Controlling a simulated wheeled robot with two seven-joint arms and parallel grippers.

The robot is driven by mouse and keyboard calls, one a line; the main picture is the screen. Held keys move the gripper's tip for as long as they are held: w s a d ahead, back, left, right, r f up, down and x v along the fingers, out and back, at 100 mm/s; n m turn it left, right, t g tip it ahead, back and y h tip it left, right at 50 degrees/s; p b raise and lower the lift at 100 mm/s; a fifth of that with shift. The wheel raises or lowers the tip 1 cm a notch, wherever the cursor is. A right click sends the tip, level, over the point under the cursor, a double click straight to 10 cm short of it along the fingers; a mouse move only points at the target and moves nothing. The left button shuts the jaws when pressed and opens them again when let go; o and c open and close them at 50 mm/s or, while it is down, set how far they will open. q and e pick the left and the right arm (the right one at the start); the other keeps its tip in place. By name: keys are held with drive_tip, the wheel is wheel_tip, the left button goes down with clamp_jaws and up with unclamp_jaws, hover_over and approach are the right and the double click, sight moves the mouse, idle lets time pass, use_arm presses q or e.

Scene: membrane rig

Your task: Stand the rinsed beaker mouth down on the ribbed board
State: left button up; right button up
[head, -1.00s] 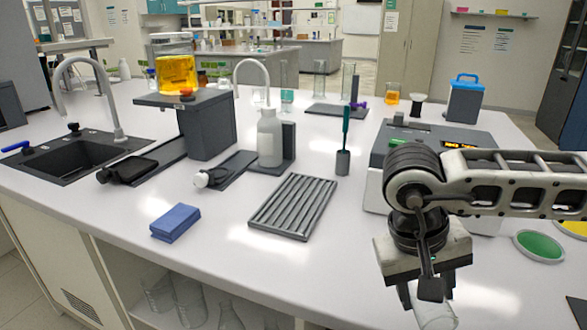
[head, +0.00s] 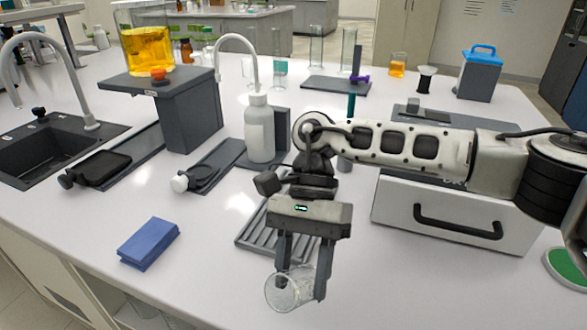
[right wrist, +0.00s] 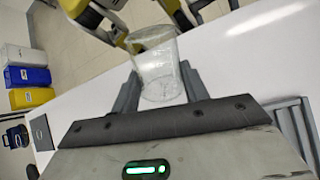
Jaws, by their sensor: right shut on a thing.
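A clear glass beaker (head: 284,293) is held between the fingers of my right gripper (head: 301,272), which is shut on it. It is tilted, with a round end turned toward the front edge of the bench in the head view. In the right wrist view the beaker (right wrist: 157,68) sits between the two fingers (right wrist: 160,90), its flared end pointing away from the palm. The grey ribbed board (head: 256,238) lies flat on the bench behind the gripper, partly hidden by it. Its edge also shows in the right wrist view (right wrist: 298,125). My left gripper is not in view.
A blue folded cloth (head: 149,243) lies left of the board. A white wash bottle (head: 259,130) stands behind it. A grey box with a black handle (head: 458,228) is to the right. Bare bench lies between cloth and board.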

drive_tip(key=w+a+r+m+t+y+p, duration=0.35)
drive_tip(key=w+r+m+t+y, duration=0.25)
drive_tip(key=w+m+t+y, duration=0.55)
drive_tip(key=w+d+f+m+t+y+b, duration=0.1)
drive_tip(key=f+b, duration=0.1)
drive_tip(key=w+d+f+m+t+y+b, duration=0.1)
drive_tip(key=w+f+m, duration=0.1)
drive_tip(key=f, duration=0.1)
drive_tip(key=w+d+f+m+t+y+b, duration=0.1)
drive_tip(key=f+t+b, duration=0.1)
drive_tip(key=shift+w+f+m+b, duration=0.35)
drive_tip(key=shift+w+f, duration=0.05)
drive_tip(key=shift+f+b, duration=0.3)
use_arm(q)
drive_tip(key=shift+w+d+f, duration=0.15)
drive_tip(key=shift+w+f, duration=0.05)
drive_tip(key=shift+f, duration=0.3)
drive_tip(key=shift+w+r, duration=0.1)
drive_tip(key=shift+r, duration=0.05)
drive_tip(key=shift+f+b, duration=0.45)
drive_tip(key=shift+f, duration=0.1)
use_arm(e)
drive_tip(key=shift+f, duration=0.4)
use_arm(q)
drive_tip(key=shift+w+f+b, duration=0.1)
drive_tip(key=shift+b, duration=0.2)
use_arm(e)
drive_tip(key=shift+f, duration=0.35)
